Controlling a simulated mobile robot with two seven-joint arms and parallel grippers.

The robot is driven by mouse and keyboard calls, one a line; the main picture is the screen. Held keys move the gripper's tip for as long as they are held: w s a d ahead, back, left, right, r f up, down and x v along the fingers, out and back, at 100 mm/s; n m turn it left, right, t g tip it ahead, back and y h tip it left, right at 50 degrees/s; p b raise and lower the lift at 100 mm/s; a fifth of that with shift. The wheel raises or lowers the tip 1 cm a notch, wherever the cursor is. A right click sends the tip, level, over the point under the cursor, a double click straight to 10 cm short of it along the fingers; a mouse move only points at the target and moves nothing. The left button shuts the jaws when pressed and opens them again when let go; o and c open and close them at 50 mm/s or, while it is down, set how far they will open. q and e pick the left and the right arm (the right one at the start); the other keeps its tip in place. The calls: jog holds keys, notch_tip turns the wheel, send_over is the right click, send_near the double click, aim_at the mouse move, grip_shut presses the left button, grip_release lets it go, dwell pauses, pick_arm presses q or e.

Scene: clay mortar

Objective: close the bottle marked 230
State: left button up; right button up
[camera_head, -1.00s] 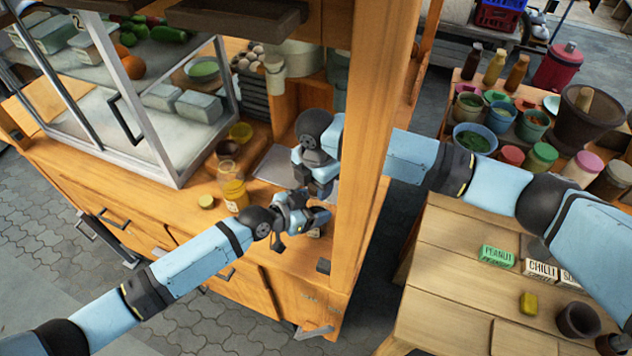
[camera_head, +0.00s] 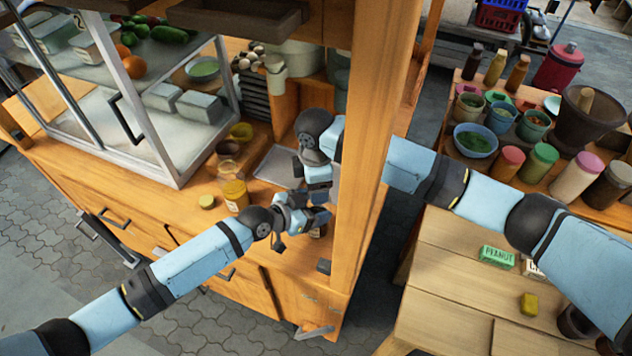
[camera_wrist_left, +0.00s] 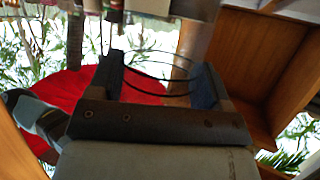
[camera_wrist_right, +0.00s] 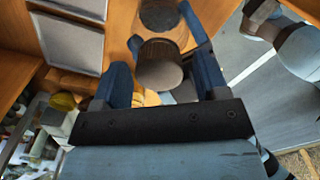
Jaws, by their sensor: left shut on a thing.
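My left gripper (camera_head: 312,224) is low over the wooden counter beside the post. It is shut on a clear glass bottle (camera_wrist_left: 158,68), whose thin round outlines show between its fingers in the left wrist view. A small dark part of this bottle shows under the gripper in the head view; I cannot read any 230 mark.
A grey tray (camera_head: 277,165) lies behind. The wooden post (camera_head: 366,150) rises close on the right, and a glass case (camera_head: 150,110) stands at left.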

jog(key=shift+r, duration=0.1)
jog(key=shift+r, duration=2.15)
jog(key=shift+c, duration=0.3)
notch_tip(320, 180, up, 2)
jog(key=n, duration=0.6)
jog(key=shift+w+d, duration=0.1)
jog(key=n, duration=0.1)
jog(key=r+n, duration=0.1)
jog(key=n, duration=0.3)
jog(key=shift+d+r, duration=0.1)
jog(key=shift+r, duration=0.2)
jog(key=shift+f, duration=0.1)
jog(key=shift+f, duration=3.95)
jog(key=shift+c, duration=0.2)
